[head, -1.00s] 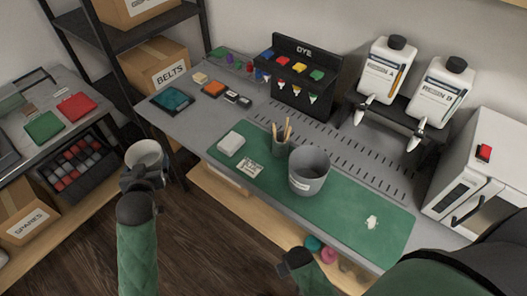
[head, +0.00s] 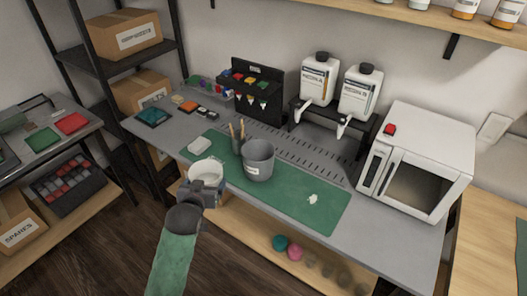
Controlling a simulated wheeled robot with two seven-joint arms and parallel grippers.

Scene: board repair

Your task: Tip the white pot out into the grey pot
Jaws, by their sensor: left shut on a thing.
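The white pot (head: 206,171) is in my left gripper (head: 203,187), which is shut on it. The pot looks upright, its open top facing up, and its inside looks pale; I cannot tell what it holds. It is at the front edge of the bench, just left of the grey pot. The grey pot (head: 258,161) stands upright on the green mat (head: 300,204), with a small white label on its front. A gap shows between the two pots. My right gripper is out of view.
A cup of sticks (head: 238,146) stands close behind the grey pot's left side. A white block (head: 199,145) lies on the mat's left part and a pale splotch (head: 312,198) on its right. Resin bottles (head: 318,80) and a white oven (head: 417,160) stand behind and right.

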